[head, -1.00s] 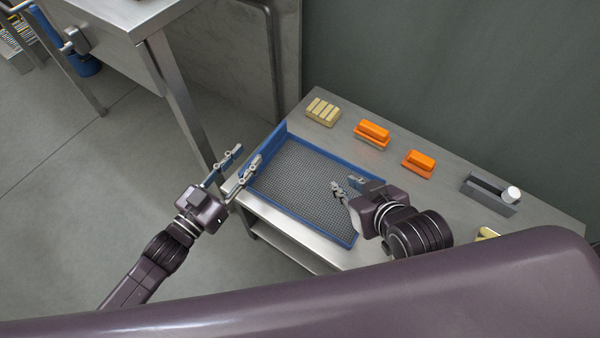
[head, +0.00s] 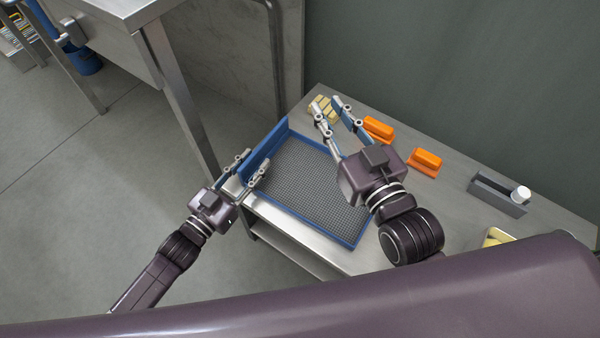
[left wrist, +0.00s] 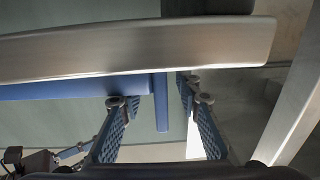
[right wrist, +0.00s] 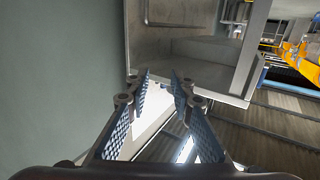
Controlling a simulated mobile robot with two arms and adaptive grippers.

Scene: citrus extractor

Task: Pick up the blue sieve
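The blue sieve (head: 308,188) is a tray with a blue rim and grey mesh, lying on a steel table. My left gripper (head: 250,160) is open at the sieve's left blue wall. Its fingers look to lie on either side of that wall, but contact cannot be told. In the left wrist view blue sieve parts (left wrist: 161,102) show by the open fingers. My right gripper (head: 326,104) is open and empty, reaching over the sieve's far right side with its fingers pointing to the back. The right wrist view shows nothing between its fingers (right wrist: 161,72).
Behind the right fingers lies a yellow block (head: 322,116). Two orange brushes (head: 379,130) (head: 425,160) and a grey caddy (head: 498,195) with a white bottle stand along the back. A steel counter (head: 110,14) rises at the left. A dark wall borders the table.

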